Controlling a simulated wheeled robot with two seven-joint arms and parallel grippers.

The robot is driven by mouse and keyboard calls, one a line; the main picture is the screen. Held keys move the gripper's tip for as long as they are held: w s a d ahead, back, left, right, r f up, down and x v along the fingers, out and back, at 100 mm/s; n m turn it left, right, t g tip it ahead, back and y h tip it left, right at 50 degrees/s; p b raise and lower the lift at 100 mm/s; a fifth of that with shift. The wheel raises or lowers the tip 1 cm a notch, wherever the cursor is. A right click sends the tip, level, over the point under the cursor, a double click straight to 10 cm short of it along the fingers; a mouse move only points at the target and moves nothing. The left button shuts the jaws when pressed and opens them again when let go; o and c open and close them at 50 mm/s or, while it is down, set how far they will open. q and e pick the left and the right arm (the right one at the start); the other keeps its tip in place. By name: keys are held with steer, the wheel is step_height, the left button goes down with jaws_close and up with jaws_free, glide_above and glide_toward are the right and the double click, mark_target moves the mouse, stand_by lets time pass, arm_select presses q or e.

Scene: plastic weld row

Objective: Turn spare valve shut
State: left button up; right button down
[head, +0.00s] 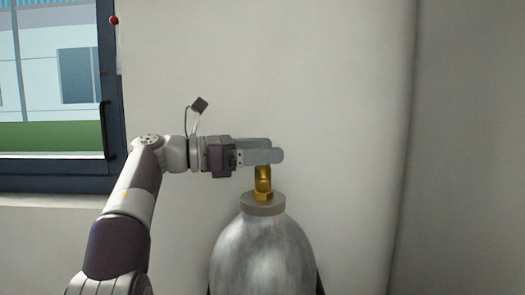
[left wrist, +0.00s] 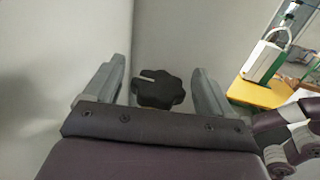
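A grey gas cylinder (head: 262,255) stands upright against the wall, with a brass valve (head: 263,184) on its neck. My left gripper (head: 278,152) is level above the brass valve and hides its top in the head view. In the left wrist view a black lobed valve knob (left wrist: 158,90) with a pale mark lies between the two fingers of my left gripper (left wrist: 165,75). A gap shows on both sides of the knob, so the fingers are open around it, not pressed on it. My right gripper is in neither view.
A pale wall (head: 340,120) stands close behind the cylinder, and a dark-framed window (head: 108,90) is at the left. In the left wrist view a yellow table (left wrist: 258,94) carries a white-and-green device (left wrist: 264,60) at the right.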

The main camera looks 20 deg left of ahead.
arm_select(q)
steer(key=shift+a+f, duration=0.1)
steer(key=shift+a, duration=0.05)
steer(key=v, duration=1.2)
steer(key=shift+a+b, duration=0.2)
steer(key=shift+b, duration=0.15)
